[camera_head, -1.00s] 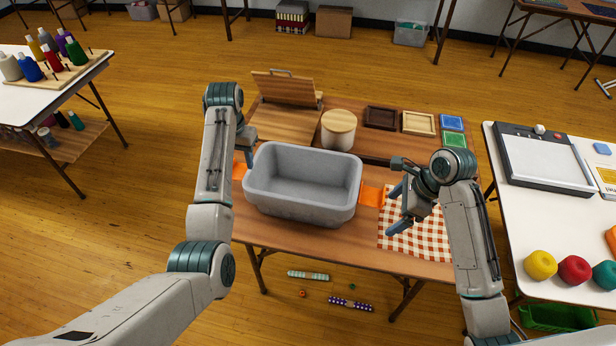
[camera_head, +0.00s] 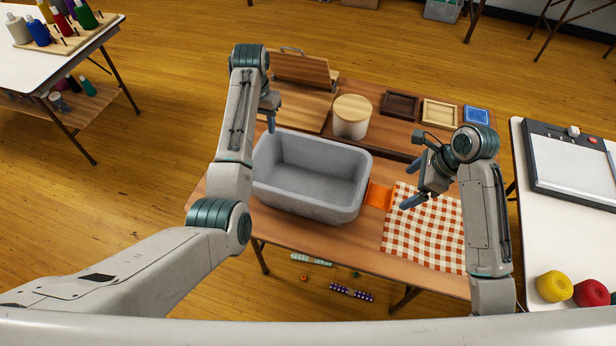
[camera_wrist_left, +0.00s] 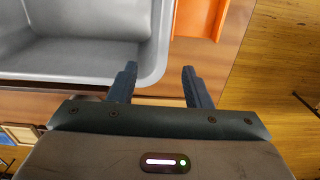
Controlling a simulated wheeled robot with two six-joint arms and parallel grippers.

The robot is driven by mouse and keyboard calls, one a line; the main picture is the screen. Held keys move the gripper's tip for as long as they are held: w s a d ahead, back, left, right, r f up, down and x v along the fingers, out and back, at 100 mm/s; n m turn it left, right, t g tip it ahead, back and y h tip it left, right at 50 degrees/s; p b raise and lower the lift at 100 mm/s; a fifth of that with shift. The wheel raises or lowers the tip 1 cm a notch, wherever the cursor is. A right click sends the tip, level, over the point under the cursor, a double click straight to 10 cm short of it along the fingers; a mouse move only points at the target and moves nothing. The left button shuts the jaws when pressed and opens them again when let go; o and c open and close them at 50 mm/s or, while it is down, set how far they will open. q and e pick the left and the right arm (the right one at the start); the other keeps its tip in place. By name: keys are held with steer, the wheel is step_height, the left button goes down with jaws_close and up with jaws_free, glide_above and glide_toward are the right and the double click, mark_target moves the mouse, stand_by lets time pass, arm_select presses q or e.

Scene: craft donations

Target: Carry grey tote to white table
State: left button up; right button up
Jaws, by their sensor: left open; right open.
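The grey tote (camera_head: 300,203) is an empty open tub standing upright on the brown wooden table (camera_head: 330,240). My left gripper (camera_head: 270,122) is open and empty at the tote's back left corner. In the left wrist view, its fingers (camera_wrist_left: 158,72) are apart near a rounded corner of the tote's rim (camera_wrist_left: 157,55); I see no grip on it. My right gripper (camera_head: 410,184) is open and empty, to the right of the tote and over a checked cloth. One white table (camera_head: 565,240) stands at the right, and another white-topped table (camera_head: 85,35) at the far left.
An orange piece (camera_head: 379,195) lies at the tote's right end. Behind the tote are a lidded round canister (camera_head: 352,118), a wooden board and small frames (camera_head: 400,104). The checked cloth (camera_head: 425,235) covers the front right. The right white table holds a light pad (camera_head: 575,165) and yarn balls.

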mark_target(265, 146)
arm_select(q)
step_height(265, 146, down, 9)
steer(key=shift+r, duration=0.2)
arm_select(e)
steer(key=x, duration=0.8)
steer(key=shift+a+f, duration=0.1)
steer(key=shift+f, duration=0.2)
arm_select(q)
steer(key=shift+w+f, duration=0.15)
steer(key=shift+f, duration=0.65)
arm_select(e)
steer(key=shift+x, duration=0.75)
arm_select(q)
jaws_close()
arm_select(e)
steer(key=c, duration=1.3)
